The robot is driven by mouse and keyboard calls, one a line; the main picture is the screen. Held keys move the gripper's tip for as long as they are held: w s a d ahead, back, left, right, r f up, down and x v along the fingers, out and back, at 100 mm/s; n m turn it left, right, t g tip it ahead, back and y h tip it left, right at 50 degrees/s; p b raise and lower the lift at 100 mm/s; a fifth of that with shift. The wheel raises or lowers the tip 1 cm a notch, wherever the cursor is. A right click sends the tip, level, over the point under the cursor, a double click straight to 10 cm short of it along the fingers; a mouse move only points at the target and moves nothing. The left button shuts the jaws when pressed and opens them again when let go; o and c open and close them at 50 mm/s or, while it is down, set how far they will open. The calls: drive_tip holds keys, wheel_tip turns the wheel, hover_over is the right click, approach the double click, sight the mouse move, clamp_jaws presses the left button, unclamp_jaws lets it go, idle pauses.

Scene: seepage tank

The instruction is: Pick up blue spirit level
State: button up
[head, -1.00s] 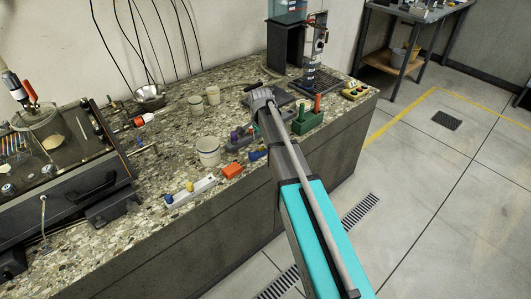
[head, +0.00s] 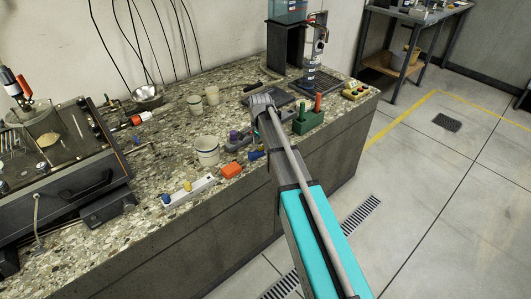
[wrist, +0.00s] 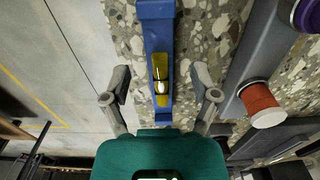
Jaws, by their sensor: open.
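The blue spirit level (wrist: 158,22) with its yellow vial runs lengthwise up the middle of the wrist view, over the speckled counter edge. My gripper (wrist: 161,78) is open, with one finger on each side of the level and visible gaps to both. Nothing is held. In the head view a small blue end (head: 256,155), likely the same level, shows beside my arm. The rest of it, and my gripper, are hidden behind my arm there.
A grey block with purple and red knobs (wrist: 262,103) lies close right of the level in the wrist view. Open floor lies right of the counter.

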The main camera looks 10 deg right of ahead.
drive_tip(key=shift+f+b, duration=0.9)
drive_tip(key=shift+f, duration=0.25)
drive_tip(key=shift+c, duration=0.2)
clamp_jaws()
